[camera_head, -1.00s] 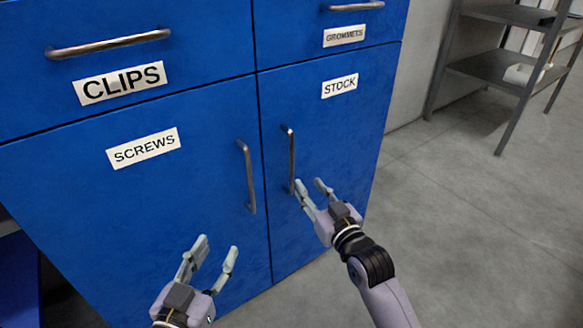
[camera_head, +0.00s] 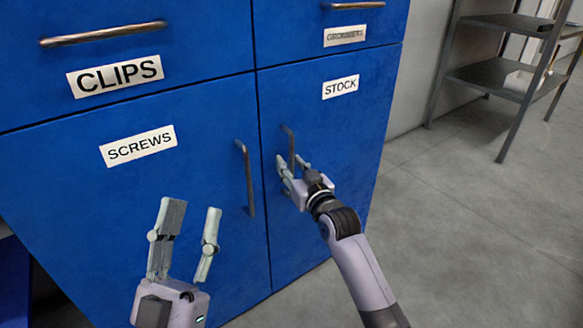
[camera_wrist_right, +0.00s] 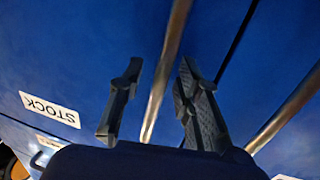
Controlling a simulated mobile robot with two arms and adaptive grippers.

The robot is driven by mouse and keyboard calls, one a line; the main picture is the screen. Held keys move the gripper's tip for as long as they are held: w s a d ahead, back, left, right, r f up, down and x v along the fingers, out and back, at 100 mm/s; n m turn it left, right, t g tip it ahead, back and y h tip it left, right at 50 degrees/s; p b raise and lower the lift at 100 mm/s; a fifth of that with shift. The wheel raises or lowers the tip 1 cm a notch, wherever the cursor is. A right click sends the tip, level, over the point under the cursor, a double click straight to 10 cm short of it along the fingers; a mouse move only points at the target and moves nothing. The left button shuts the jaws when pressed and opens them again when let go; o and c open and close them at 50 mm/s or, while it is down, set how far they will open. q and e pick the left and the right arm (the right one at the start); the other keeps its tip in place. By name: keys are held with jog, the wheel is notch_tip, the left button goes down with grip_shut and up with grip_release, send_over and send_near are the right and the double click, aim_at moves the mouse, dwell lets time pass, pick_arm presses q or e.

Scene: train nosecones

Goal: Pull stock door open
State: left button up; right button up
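The blue stock door (camera_head: 330,125), labelled STOCK, is shut flush with the cabinet. Its vertical metal handle (camera_head: 290,145) is on its left side. My right gripper (camera_head: 292,165) is at the lower part of this handle and hides some of it. In the right wrist view, the fingers of the right gripper (camera_wrist_right: 155,100) stand apart, with the stock handle (camera_wrist_right: 168,60) running between them; no firm contact shows. My left gripper (camera_head: 192,215) is open and empty in front of the screws door (camera_head: 90,210).
The screws door handle (camera_head: 246,178) is just left of the stock handle. Clips (camera_head: 105,33) and grommets (camera_head: 352,5) drawer handles are above. A grey shelf rack (camera_head: 490,75) stands at the back right. The floor (camera_head: 460,230) right of the cabinet is clear.

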grip_shut()
dwell(0.4)
dwell(0.5)
